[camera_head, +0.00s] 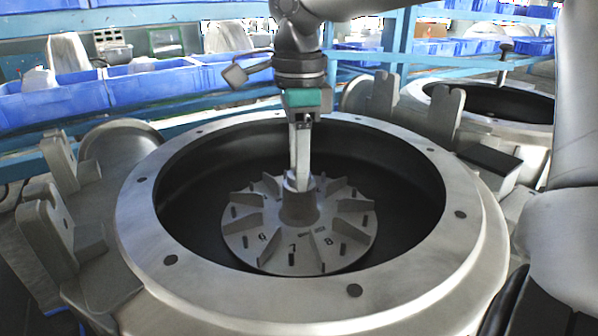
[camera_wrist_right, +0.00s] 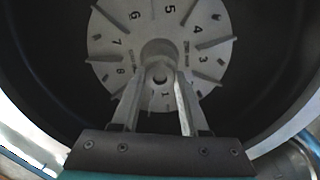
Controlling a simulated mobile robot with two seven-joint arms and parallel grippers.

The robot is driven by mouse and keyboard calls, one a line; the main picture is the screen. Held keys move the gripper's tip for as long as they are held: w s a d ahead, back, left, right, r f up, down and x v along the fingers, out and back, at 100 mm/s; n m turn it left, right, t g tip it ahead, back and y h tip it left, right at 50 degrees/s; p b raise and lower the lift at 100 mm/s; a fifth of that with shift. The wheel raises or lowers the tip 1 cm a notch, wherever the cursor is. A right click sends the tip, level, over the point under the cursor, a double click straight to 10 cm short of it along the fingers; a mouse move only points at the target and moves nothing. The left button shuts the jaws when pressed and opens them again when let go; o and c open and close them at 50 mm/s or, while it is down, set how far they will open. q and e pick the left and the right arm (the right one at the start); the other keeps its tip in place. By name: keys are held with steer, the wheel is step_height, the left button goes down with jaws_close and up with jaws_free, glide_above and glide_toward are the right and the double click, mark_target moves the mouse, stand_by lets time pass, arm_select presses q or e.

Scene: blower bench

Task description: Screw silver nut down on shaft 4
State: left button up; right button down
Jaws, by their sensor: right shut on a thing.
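The bladed, numbered impeller disc (camera_head: 265,240) sits inside the round metal housing (camera_head: 140,215). Its raised central hub (camera_head: 299,210) stands upright in the middle. My right gripper (camera_head: 299,178) points straight down over the hub, with its fingertips at the hub's top. In the right wrist view, the fingers (camera_wrist_right: 158,100) close around a small round silver nut (camera_wrist_right: 159,74) in line with the hub. The fingers largely hide the nut in the head view, and the shaft under it is hidden. I cannot tell how far the nut sits on the shaft. My left gripper is out of view.
The housing's wide rim (camera_head: 475,240) surrounds the deep dark bowl. Upright metal brackets (camera_head: 445,118) stand around it. A second housing (camera_head: 480,122) is at the right back. Blue bins (camera_head: 150,85) fill the shelves behind.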

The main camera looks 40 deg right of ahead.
steer(key=m+b, duration=0.1)
steer(key=m, duration=0.3)
steer(key=shift+f, duration=0.1)
steer(key=m+b, duration=0.1)
steer(key=m, duration=0.2)
steer(key=shift+m, duration=0.3)
steer(key=m+b, duration=0.1)
steer(key=m, duration=0.3)
steer(key=shift+b, duration=0.3)
steer(key=m, duration=0.3)
steer(key=shift+b, duration=0.3)
steer(key=c, duration=0.7)
jaws_free()
